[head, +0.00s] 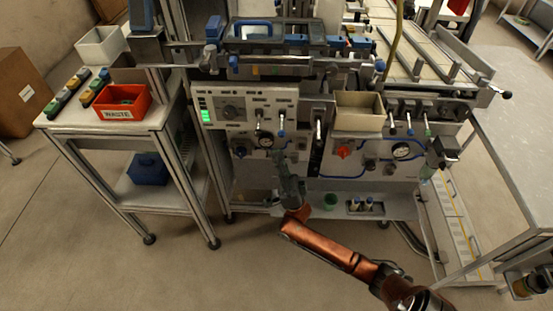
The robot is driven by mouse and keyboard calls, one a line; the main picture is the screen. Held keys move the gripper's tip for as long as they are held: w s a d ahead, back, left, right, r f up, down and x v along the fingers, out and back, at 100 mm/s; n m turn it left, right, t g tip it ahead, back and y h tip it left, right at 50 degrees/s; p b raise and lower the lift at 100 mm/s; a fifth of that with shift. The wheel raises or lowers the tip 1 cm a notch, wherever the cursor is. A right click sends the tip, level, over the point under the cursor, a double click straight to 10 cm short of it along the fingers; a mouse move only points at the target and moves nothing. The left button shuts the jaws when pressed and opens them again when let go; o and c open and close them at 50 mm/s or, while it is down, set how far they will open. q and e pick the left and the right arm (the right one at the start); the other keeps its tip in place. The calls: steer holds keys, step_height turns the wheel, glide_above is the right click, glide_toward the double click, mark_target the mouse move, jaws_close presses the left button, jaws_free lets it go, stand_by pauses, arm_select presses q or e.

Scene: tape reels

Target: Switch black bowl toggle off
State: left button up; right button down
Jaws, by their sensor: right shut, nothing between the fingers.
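A light grey machine panel (237,112) has several lever toggles under small labels too small to read. More levers (409,122) are on the right panel. I cannot tell which one is the black bowl toggle or how it is set. My right gripper (281,158) is shut and empty, pointing up at the panel just below the blue-tipped toggle, seemingly apart from it.
A red knob (344,151) and gauges (402,150) sit on the panel. A beige bin (359,112) juts out at the right. A red waste bin (122,101) stands on the left cart (163,112).

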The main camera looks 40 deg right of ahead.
arm_select(q)
steer(key=shift+w+d+f, duration=0.25)
steer(key=shift+f, duration=0.05)
stand_by(0.5)
